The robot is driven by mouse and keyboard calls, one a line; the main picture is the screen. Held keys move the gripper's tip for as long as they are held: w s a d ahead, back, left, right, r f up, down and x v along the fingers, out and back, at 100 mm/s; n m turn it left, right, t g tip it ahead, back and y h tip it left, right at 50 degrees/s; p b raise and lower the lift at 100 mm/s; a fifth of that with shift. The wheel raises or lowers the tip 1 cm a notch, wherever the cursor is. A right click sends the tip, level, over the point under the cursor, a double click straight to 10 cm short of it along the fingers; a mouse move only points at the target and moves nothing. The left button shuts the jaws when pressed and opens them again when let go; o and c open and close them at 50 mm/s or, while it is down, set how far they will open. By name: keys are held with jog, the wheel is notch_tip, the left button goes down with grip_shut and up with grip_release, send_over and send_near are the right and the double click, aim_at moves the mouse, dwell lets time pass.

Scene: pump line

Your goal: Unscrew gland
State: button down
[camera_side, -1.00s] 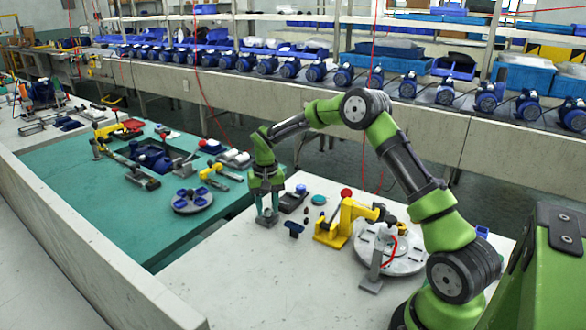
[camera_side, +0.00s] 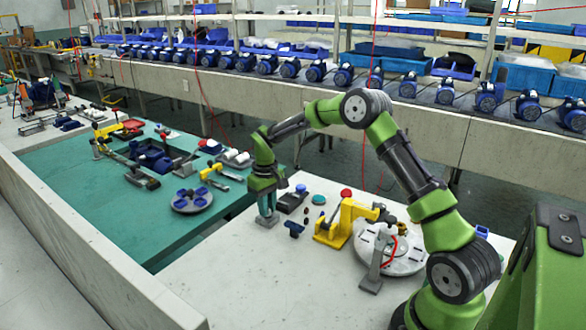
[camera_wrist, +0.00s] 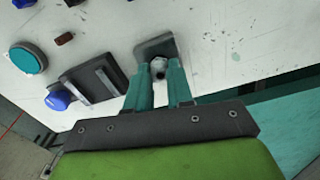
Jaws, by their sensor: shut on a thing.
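My gripper (camera_side: 267,212) points straight down at the left part of the white bench in the side view. In the wrist view its two teal fingers (camera_wrist: 158,72) close around a small round grey metal piece, which I take to be the gland (camera_wrist: 158,67). The gland is upright on a dark grey base block (camera_wrist: 154,46), which stands on the bench; the block also shows under the fingertips in the side view (camera_side: 267,222). The fingers hide most of the gland in the side view, and its thread cannot be seen.
A dark grey fixture (camera_wrist: 93,84) with a blue knob (camera_wrist: 59,100) stands close beside the fingers. A teal round cap (camera_wrist: 27,58) lies further off. In the side view, a yellow clamp (camera_side: 345,222) and a round grey plate (camera_side: 390,248) stand to the right. The bench in front is clear.

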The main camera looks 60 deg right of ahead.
jog(key=shift+n, duration=0.5)
jog(key=n, duration=0.6)
jog(key=shift+n, duration=0.5)
jog(key=n, duration=0.6)
jog(key=shift+n, duration=0.3)
jog(key=shift+n, duration=0.3)
